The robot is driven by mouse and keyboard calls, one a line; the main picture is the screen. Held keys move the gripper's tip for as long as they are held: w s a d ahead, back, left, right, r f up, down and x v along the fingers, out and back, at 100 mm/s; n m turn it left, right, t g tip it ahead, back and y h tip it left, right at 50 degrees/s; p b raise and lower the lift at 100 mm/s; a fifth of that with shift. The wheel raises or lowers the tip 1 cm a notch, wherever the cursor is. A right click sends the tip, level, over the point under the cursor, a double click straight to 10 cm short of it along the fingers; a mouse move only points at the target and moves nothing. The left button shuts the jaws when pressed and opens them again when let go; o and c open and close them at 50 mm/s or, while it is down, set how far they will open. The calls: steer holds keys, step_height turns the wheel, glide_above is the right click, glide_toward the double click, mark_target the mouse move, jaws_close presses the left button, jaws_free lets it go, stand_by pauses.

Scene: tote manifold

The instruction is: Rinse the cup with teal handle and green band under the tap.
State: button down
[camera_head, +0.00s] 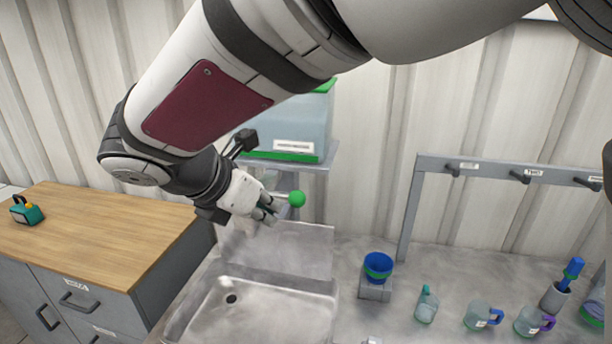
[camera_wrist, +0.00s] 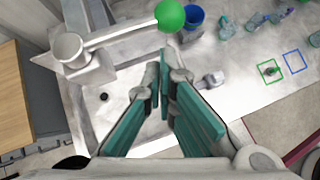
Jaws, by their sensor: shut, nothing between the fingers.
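A clear cup with a teal handle (camera_head: 427,303) stands on the counter right of the sink; a green tint shows low on it, but I cannot make out a band clearly. The tap's green ball knob (camera_head: 297,198) stands at the back of the sink, and it also shows on a pale lever in the wrist view (camera_wrist: 170,15). My gripper (camera_head: 268,214) is shut and empty above the back of the sink, close to the knob. Its teal fingers (camera_wrist: 160,78) meet below the knob in the wrist view. The tap spout is mostly hidden in the head view.
The metal sink basin (camera_head: 255,312) is empty. A blue cup with a green band (camera_head: 378,266) sits on a small block. Cups with a blue handle (camera_head: 481,315) and a purple handle (camera_head: 530,321) stand farther right. A hook rail (camera_head: 490,168) and water tank (camera_head: 290,125) stand behind.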

steer(key=shift+w+d+b, duration=0.3)
steer(key=shift+w+d, duration=0.2)
steer(key=shift+w, duration=0.3)
steer(key=shift+w+d+f, duration=0.1)
steer(key=shift+w+d, duration=0.3)
steer(key=shift+w, duration=0.15)
